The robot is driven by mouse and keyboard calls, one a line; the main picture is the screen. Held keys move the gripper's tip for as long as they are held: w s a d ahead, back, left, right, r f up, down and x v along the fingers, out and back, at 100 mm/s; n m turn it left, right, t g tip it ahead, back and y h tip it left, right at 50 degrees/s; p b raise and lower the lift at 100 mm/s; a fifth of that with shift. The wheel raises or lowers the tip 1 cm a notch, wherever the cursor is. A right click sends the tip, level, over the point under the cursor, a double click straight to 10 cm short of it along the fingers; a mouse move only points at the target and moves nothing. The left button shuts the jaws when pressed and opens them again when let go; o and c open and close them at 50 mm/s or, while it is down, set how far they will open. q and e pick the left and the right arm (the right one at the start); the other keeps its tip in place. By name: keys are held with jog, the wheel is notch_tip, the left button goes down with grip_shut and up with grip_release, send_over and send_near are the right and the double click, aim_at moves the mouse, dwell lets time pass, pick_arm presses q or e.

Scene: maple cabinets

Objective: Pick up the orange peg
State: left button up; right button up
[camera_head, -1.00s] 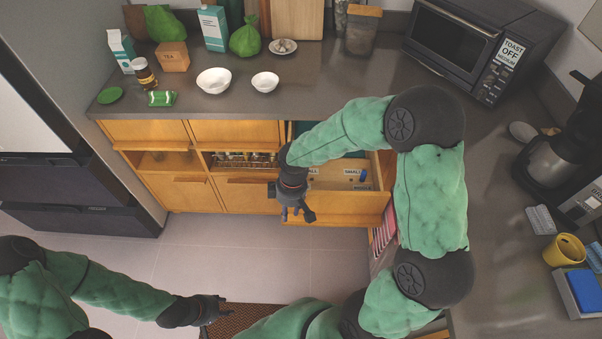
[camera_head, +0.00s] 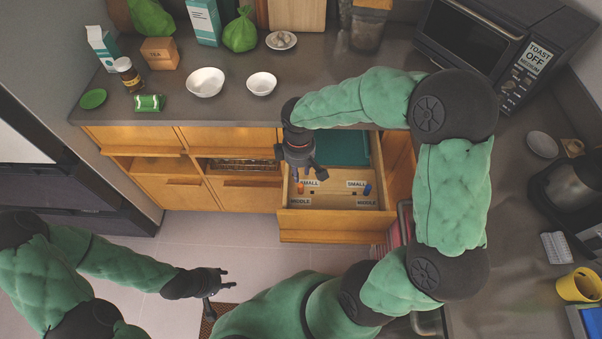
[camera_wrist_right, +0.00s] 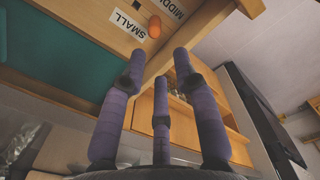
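The orange peg (camera_head: 300,188) stands in the open drawer (camera_head: 336,227), beside the left "SMALL" label. It also shows in the right wrist view (camera_wrist_right: 154,27), near the top, beyond my fingertips. My right gripper (camera_head: 309,176) is over the drawer, just above and beside the peg in the head view. In the right wrist view its fingers (camera_wrist_right: 158,65) are spread with nothing between them. My left gripper (camera_head: 227,280) is low at the bottom left over the floor, its fingers apart and empty, far from the drawer.
A blue peg (camera_head: 367,189) stands at the drawer's right, by the other "SMALL" label. "MIDDLE" labels lie nearer the drawer front. A teal panel (camera_head: 343,149) lies at the drawer's back.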

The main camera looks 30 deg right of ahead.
aim_at(300, 185)
jog(key=shift+w+d+f, duration=0.25)
jog(key=shift+w+f, duration=0.05)
jog(key=shift+w, duration=0.1)
notch_tip(300, 185, down, 5)
jog(key=shift+s+f+b, duration=0.15)
jog(key=shift+b, duration=0.85)
notch_tip(300, 185, down, 5)
jog(key=shift+d+r+b, duration=0.1)
jog(key=shift+b, duration=0.95)
pick_arm(q)
jog(key=f, duration=0.4)
jog(key=shift+w+d, duration=0.15)
jog(key=shift+w, duration=0.1)
pick_arm(e)
jog(key=c, duration=0.6)
